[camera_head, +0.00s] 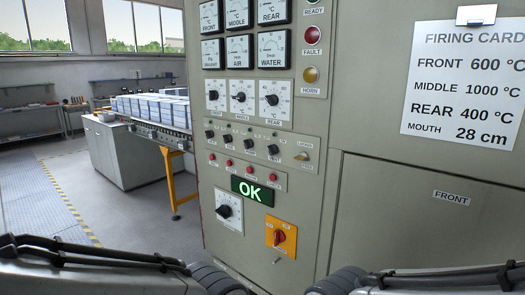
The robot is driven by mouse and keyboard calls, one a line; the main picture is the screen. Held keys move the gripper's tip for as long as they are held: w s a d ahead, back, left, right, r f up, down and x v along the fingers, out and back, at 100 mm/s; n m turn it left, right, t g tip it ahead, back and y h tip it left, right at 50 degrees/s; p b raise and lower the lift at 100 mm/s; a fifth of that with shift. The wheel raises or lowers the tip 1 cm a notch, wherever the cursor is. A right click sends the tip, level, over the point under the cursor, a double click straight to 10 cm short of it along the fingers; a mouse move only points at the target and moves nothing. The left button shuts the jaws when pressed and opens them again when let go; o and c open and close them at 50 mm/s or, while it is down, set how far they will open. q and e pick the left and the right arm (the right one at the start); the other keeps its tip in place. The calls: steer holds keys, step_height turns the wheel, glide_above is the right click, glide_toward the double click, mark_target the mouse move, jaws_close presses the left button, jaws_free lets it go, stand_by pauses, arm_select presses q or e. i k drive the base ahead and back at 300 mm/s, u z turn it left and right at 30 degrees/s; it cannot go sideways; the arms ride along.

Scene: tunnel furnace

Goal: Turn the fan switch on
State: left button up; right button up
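A row of small black rotary switches (249,144) sits across the middle of the grey control panel (318,150). Their labels are too small to read, so I cannot tell which one is the fan switch or how it is set. Below them are several small red buttons (249,173) and a green lit display (252,190) reading OK. My two arms show only along the bottom edge, apart from the panel. Neither gripper is in view.
Larger dials (272,99), gauges (275,48) and a red rotary switch on a yellow plate (281,238) share the panel. A firing card (465,80) hangs at right. A conveyor with pale blocks (150,106) stands at left. The floor (130,212) left of the panel is clear.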

mark_target(228, 139)
steer(key=k, duration=1.3)
steer(key=u, duration=0.8)
steer(key=i, duration=1.55)
steer(key=z, duration=0.25)
